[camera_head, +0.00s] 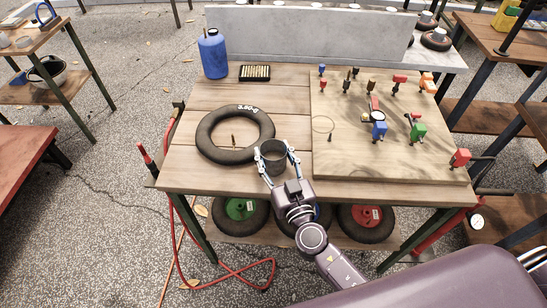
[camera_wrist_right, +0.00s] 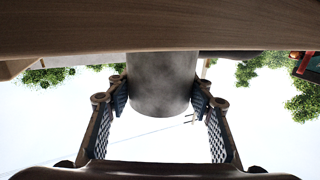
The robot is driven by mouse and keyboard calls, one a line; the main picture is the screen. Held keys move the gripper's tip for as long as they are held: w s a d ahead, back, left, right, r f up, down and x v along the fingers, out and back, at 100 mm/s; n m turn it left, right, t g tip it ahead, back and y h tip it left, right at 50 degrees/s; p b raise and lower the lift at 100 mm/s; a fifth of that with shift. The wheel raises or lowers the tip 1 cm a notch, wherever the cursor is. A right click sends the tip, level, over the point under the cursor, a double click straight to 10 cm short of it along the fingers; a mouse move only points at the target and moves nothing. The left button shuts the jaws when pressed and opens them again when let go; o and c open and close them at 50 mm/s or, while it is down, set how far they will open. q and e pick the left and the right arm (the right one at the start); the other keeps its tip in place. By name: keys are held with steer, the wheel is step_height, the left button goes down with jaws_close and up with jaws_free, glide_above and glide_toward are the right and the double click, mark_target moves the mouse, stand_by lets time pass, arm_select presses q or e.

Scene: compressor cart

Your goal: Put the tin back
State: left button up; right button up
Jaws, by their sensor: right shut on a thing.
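A dark grey, open-topped tin (camera_head: 273,163) is between the fingers of my right gripper (camera_head: 274,158), over the front part of the wooden tabletop (camera_head: 180,175). The right gripper is shut on it from the front. In the right wrist view the tin (camera_wrist_right: 161,85) is a plain grey cylinder between the two fingers (camera_wrist_right: 160,97), meeting a wooden surface (camera_wrist_right: 160,25) at the top of the picture. I cannot tell whether the tin rests on the table or is just above it. My left gripper is not in view.
A black tyre ring (camera_head: 205,130) lies just behind and left of the tin. A board (camera_head: 360,155) with coloured valves and fittings is to the right. A blue bottle (camera_head: 212,55) and a small box (camera_head: 255,73) stand behind. Wheels sit on the shelf below. The front left tabletop is bare.

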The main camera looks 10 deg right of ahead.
steer(key=shift+f, duration=0.2)
steer(key=shift+f, duration=0.1)
steer(key=o, duration=1)
steer(key=shift+o, duration=0.2)
